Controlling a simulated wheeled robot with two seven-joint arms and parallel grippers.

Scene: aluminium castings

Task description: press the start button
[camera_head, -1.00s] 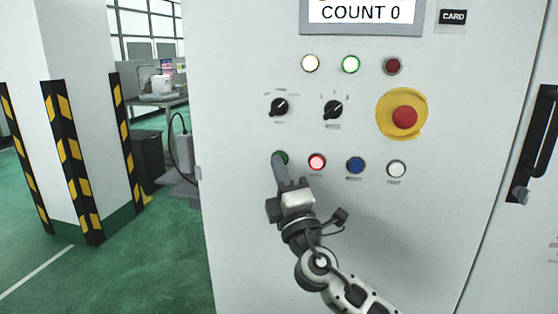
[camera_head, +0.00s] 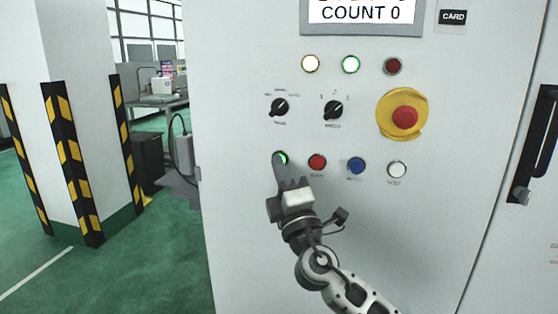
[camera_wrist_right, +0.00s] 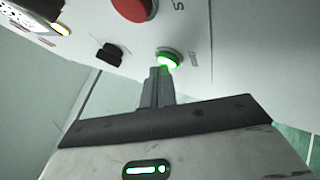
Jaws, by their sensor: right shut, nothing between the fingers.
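The green start button (camera_head: 281,158) is at the left end of the lower button row on the grey control cabinet (camera_head: 240,220), and it glows. My right gripper (camera_head: 279,164) is shut and empty, with its fingertips at the button, covering its lower part. In the right wrist view the lit green button (camera_wrist_right: 168,59) shows just beyond the tips of the shut fingers (camera_wrist_right: 159,72). Whether the tips touch it or stand just off it I cannot tell. My left gripper is not in view.
A red button (camera_head: 317,162), a blue button (camera_head: 356,165) and a white button (camera_head: 397,169) sit to the right. Above are two black selector knobs (camera_head: 333,109), a red emergency stop (camera_head: 405,117) and three lamps. The display (camera_head: 361,13) reads COUNT 0.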

